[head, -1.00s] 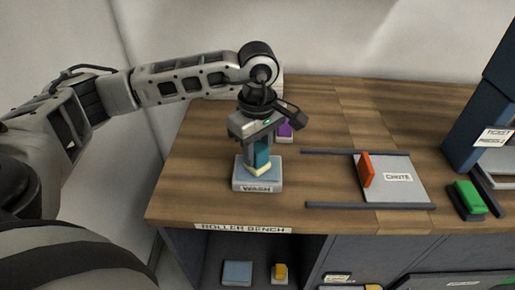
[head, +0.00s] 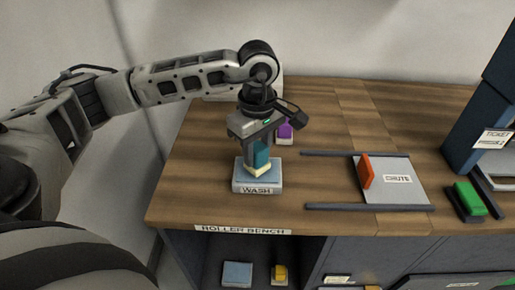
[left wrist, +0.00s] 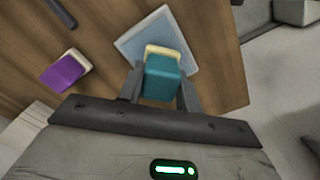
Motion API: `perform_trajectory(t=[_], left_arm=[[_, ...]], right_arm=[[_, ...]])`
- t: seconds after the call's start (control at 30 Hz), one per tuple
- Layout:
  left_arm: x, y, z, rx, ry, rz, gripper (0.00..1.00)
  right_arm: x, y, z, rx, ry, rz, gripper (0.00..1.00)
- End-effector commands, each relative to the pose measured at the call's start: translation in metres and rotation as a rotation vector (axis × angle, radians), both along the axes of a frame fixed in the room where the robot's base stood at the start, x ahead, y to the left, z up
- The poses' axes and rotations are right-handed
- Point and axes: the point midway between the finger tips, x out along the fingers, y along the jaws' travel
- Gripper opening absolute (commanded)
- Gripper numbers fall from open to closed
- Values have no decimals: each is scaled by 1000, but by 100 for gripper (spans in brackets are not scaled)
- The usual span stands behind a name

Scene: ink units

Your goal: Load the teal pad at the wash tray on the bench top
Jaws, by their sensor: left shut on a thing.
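The teal pad (head: 262,154) is a teal block with a cream lower part. My left gripper (head: 260,160) is shut on it and points down over the wash tray (head: 244,187), a pale blue square labelled WASH on the bench top. In the left wrist view the pad (left wrist: 161,80) sits between the two fingers, with the tray (left wrist: 134,46) just beyond it. The cream part is at or just above the tray; I cannot tell whether it touches. My right gripper is not in view.
A purple block (head: 285,131) stands behind the tray. A shelf below holds a blue square (head: 237,273) and a yellow block (head: 280,273). The bench's left part is clear.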

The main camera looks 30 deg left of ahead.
Motion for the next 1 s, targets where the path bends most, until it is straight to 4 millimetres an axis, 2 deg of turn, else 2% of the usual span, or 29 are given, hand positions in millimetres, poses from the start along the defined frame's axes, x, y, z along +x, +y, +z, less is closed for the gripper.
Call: perform_trajectory(t=[0.1, 0.7, 1.0], left_arm=[[1, 0, 14, -1, -3, 0, 16], [1, 0, 62, 0, -4, 1, 16], [1, 0, 63, 0, -4, 1, 16]], right_arm=[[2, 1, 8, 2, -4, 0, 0], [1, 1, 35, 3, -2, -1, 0], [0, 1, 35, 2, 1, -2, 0]])
